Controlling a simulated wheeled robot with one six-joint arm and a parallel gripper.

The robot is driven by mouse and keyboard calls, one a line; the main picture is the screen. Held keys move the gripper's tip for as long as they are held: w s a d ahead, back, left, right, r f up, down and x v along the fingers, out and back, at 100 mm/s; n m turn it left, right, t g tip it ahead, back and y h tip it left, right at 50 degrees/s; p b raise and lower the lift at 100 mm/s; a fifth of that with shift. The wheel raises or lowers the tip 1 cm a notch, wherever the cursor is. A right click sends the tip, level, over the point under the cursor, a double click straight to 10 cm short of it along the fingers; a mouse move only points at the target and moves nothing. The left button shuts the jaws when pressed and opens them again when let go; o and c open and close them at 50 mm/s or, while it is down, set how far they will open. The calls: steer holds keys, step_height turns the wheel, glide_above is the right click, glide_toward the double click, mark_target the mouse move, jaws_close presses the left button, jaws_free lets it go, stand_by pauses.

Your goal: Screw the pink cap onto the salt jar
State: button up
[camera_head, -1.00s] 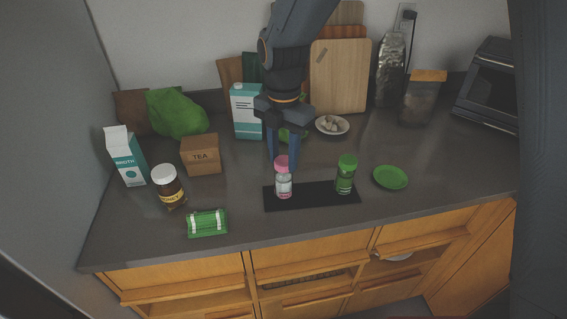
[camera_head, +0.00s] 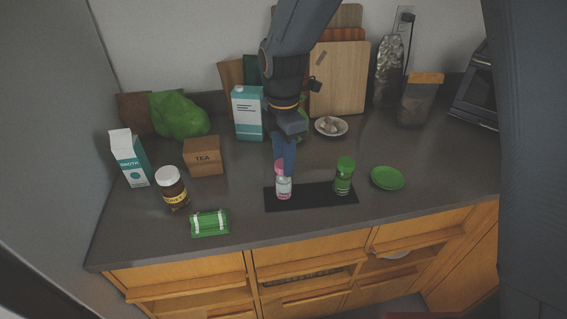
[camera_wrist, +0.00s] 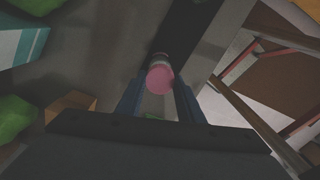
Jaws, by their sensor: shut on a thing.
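The pink cap (camera_head: 280,166) sits on top of the salt jar (camera_head: 284,189), a small clear jar with a pink-and-white look, upright on a black mat (camera_head: 315,196). My gripper (camera_head: 282,163) points down over the jar, its fingers shut on the pink cap. In the wrist view the round pink cap (camera_wrist: 159,80) lies between the two blue fingertips (camera_wrist: 159,98), with part of the jar showing beyond it. The fingers partly hide the cap in the head view. How tight the cap is cannot be seen.
A green-capped jar (camera_head: 344,177) stands at the mat's right end, with a green dish (camera_head: 387,178) further right. A teal carton (camera_head: 247,113) stands behind my gripper.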

steer(key=shift+m, duration=0.4)
steer(key=m+p, duration=0.2)
steer(key=m, duration=0.3)
steer(key=shift+f+m, duration=0.15)
steer(key=shift+m, duration=0.25)
steer(key=shift+p, duration=0.3)
steer(key=m+p, duration=0.1)
steer(key=m, duration=0.4)
steer(key=shift+p, duration=0.35)
steer(key=shift+f+m, duration=0.15)
steer(key=shift+m, duration=0.35)
steer(key=m, duration=0.5)
steer(key=shift+f+m, duration=0.1)
steer(key=shift+m, duration=0.2)
